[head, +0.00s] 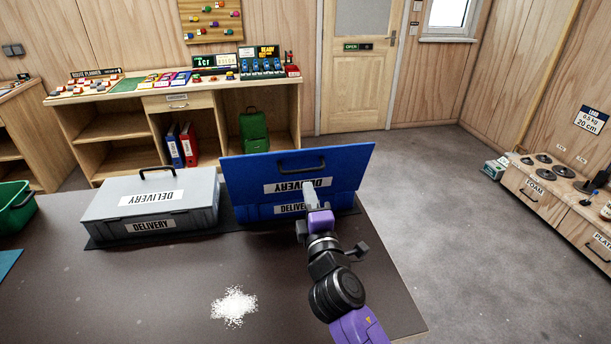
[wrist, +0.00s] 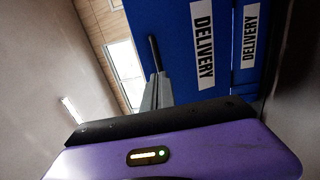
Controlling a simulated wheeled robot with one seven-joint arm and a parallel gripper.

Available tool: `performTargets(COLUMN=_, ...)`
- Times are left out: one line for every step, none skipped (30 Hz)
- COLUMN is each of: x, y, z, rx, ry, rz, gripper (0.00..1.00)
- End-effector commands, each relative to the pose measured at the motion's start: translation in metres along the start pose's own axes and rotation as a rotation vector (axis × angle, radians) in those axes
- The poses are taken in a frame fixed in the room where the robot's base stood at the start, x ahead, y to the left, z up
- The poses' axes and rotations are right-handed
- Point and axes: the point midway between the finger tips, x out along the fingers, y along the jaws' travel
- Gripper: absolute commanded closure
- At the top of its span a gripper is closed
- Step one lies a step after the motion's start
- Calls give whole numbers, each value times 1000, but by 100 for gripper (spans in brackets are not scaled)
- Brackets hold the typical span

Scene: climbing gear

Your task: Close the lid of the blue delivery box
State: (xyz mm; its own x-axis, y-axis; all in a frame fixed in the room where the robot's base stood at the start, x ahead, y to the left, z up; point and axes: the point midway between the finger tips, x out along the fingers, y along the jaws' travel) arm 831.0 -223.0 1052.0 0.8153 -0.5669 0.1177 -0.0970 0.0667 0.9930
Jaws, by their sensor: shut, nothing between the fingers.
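The blue delivery box (head: 345,201) stands at the table's far right edge. Its lid (head: 345,165) is raised, standing steeply up, with a dark handle and an upside-down DELIVERY label on the face towards me. The inside of the box is hidden behind this face. My gripper (head: 309,188) is shut and empty, in front of the blue box near where lid and body meet; I cannot tell whether it touches. In the wrist view the shut fingers (wrist: 156,92) show beside the blue lid (wrist: 175,45) and its white labels.
A grey delivery box (head: 153,205), lid closed, stands left of the blue one. A green crate (head: 14,207) is at the table's left edge. White powder (head: 234,306) lies on the dark table (head: 150,290), whose front is otherwise mostly clear. A shelf unit stands behind.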

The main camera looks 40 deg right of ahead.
Motion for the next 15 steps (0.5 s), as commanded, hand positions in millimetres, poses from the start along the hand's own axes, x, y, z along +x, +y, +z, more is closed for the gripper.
performTargets(x=10, y=3, z=0, rx=0, ry=0, rz=1, gripper=100)
performTargets(x=15, y=3, z=0, rx=0, ry=0, rz=1, gripper=100)
performTargets(x=21, y=3, z=0, rx=0, ry=0, rz=1, gripper=100)
performTargets(x=25, y=2, z=0, rx=0, ry=0, rz=0, gripper=100)
performTargets(x=28, y=2, z=0, rx=0, ry=-1, rz=1, gripper=100)
performTargets(x=32, y=2, z=0, rx=0, ry=0, rz=0, gripper=100)
performTargets(x=35, y=1, z=0, rx=0, ry=0, rz=0, gripper=100)
performTargets(x=37, y=1, z=0, rx=0, ry=0, rz=0, gripper=100)
performTargets(x=40, y=1, z=0, rx=0, ry=1, rz=1, gripper=100)
performTargets(x=41, y=1, z=0, rx=0, ry=1, rz=1, gripper=100)
performTargets(x=42, y=0, z=0, rx=0, ry=1, rz=0, gripper=100)
performTargets(x=43, y=0, z=0, rx=0, ry=2, rz=0, gripper=100)
performTargets(x=43, y=0, z=0, rx=0, ry=2, rz=0, gripper=100)
performTargets(x=44, y=0, z=0, rx=0, ry=2, rz=0, gripper=100)
performTargets(x=44, y=0, z=0, rx=0, ry=2, rz=0, gripper=100)
